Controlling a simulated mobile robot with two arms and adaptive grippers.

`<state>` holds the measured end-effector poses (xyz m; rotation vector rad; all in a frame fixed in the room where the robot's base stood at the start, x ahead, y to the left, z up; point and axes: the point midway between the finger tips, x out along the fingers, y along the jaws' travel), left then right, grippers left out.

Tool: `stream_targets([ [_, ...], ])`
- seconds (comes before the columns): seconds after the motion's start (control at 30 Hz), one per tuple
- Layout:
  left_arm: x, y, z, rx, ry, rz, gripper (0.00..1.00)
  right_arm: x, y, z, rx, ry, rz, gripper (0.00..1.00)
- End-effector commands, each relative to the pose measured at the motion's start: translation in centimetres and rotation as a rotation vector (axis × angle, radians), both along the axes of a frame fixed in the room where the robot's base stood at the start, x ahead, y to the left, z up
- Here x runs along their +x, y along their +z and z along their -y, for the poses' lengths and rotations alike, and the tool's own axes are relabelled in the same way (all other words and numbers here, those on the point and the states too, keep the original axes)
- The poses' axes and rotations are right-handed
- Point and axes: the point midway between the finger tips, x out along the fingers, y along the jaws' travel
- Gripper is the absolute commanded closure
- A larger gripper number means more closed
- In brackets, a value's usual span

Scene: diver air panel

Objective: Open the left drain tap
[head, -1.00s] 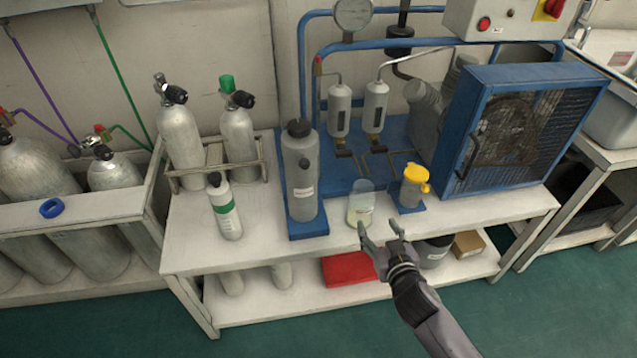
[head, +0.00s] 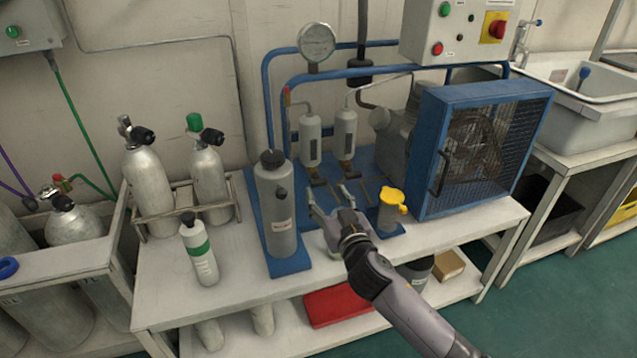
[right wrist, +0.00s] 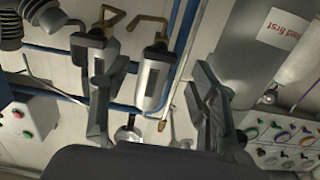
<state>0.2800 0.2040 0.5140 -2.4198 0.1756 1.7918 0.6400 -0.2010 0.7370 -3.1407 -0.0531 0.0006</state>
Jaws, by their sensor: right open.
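Two grey filter cylinders stand on the blue base, the left one (head: 310,138) and the right one (head: 345,133). The left drain tap (head: 317,181) is a small dark fitting with brass pipe under the left cylinder. It also shows in the right wrist view (right wrist: 158,46), which is upside down. My right gripper (head: 329,193) is open and empty over the bench, in front of the taps. In the right wrist view its fingers (right wrist: 157,100) are spread on either side of the left cylinder, with no clear contact. My left gripper is not in view.
A tall grey canister (head: 276,205) stands close left of the gripper. A yellow-topped cup (head: 390,210) is close right, before the blue fan guard (head: 475,150). A small bottle (head: 198,250) stands at the bench's left front. The clear beaker is mostly hidden behind my gripper.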

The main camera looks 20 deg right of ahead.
Motion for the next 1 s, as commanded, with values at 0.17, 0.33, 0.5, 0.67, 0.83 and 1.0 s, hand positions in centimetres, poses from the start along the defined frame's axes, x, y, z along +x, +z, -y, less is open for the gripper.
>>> stream_targets([
  [0.17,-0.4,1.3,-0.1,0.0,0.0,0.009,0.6,3.6,0.0,-0.1,-0.002,-0.001,0.002,0.45],
  [0.33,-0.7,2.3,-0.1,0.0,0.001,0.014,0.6,5.6,-0.1,-0.2,-0.001,0.0,0.0,0.45],
  [0.5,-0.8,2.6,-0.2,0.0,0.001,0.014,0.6,6.4,0.0,-0.2,-0.001,0.0,0.0,0.45],
  [0.67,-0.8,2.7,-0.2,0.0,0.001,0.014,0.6,6.4,0.0,-0.2,0.0,0.001,0.0,0.45],
  [0.83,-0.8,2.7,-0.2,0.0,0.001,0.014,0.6,6.4,0.0,-0.2,0.0,0.001,-0.001,0.5],
  [1.0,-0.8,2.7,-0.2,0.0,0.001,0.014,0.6,6.4,0.0,-0.2,0.0,0.0,-0.001,0.62],
])
